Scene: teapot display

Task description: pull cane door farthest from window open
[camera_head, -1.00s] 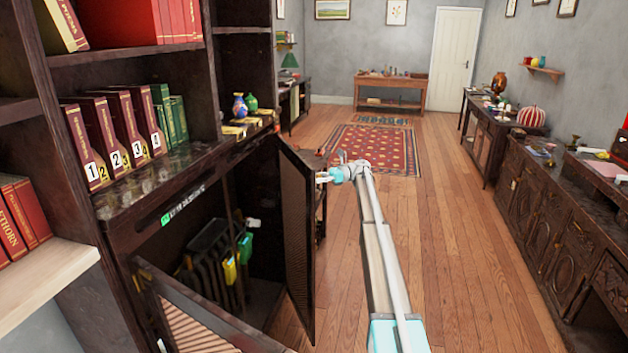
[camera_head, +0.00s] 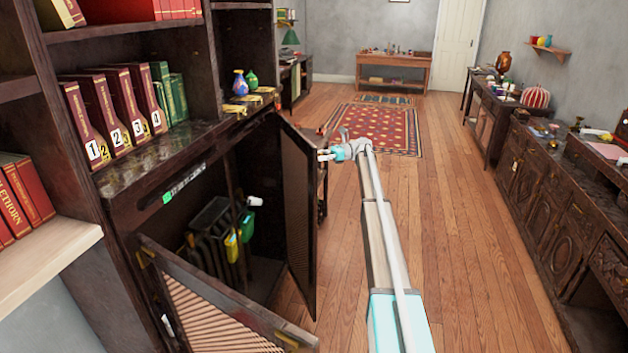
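The dark cabinet on the left has two cane doors, and both stand open. The far cane door (camera_head: 298,215) swings out to the right, with its cane panel facing right. The near cane door (camera_head: 205,312) juts out toward the bottom of the view. My gripper (camera_head: 325,154) is at the end of my outstretched arm, just right of the far door's top outer edge. It is small in the view; I cannot tell whether its fingers are apart or touch the door. No window is in view.
A black ribbed heater (camera_head: 212,235) and yellow and green items stand inside the cabinet. Numbered binders (camera_head: 112,120) and small vases (camera_head: 240,83) sit above it. Wooden floor (camera_head: 480,235) lies clear to the right, up to a carved sideboard (camera_head: 545,215). A red rug (camera_head: 385,130) lies ahead.

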